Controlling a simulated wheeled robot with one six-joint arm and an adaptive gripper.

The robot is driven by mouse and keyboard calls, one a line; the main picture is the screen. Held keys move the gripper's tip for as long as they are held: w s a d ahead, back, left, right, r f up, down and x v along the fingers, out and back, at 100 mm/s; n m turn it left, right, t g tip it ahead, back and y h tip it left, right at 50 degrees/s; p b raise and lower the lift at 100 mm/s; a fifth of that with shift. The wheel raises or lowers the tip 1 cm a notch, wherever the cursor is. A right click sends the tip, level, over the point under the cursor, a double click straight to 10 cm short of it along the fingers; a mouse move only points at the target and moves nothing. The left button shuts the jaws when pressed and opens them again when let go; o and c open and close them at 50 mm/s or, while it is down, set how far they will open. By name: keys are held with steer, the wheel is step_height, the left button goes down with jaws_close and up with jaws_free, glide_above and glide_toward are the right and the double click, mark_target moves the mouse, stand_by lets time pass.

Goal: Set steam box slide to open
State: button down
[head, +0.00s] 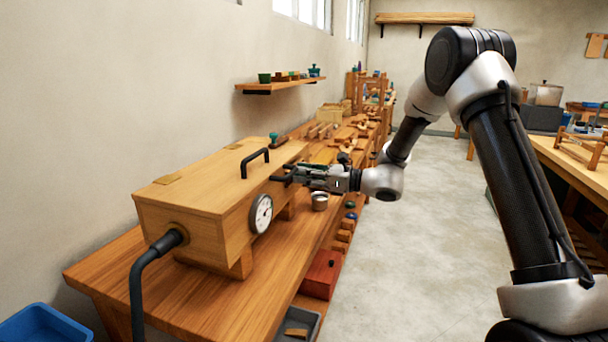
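The steam box (205,195) is a long wooden box on the bench at the left. It has a black handle (255,160) on top, a round white dial gauge (261,213) on its front and a dark hose (150,265) at its near end. My gripper (285,174) is at the front face of the box, to the right of the gauge, with its dark fingertips at or very close to the wood. The slide cannot be told apart from the fingertips here. Whether the fingers are open or closed on something is too small to tell.
A metal cup (320,201) stands on the bench (215,305) just below my gripper. A red box (322,275) and a grey tray (298,325) are below the bench's front edge. A wall shelf (280,85) hangs behind. The floor (430,220) to the right is clear.

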steer(key=shift+w+d, duration=0.35)
steer(key=shift+w, duration=0.5)
steer(key=shift+w+d, duration=0.35)
steer(key=shift+w, duration=0.45)
steer(key=shift+w+d, duration=0.35)
steer(key=shift+w, duration=0.5)
steer(key=c, duration=1.3)
jaws_free()
steer(key=v, duration=1.2)
steer(key=shift+f, duration=0.1)
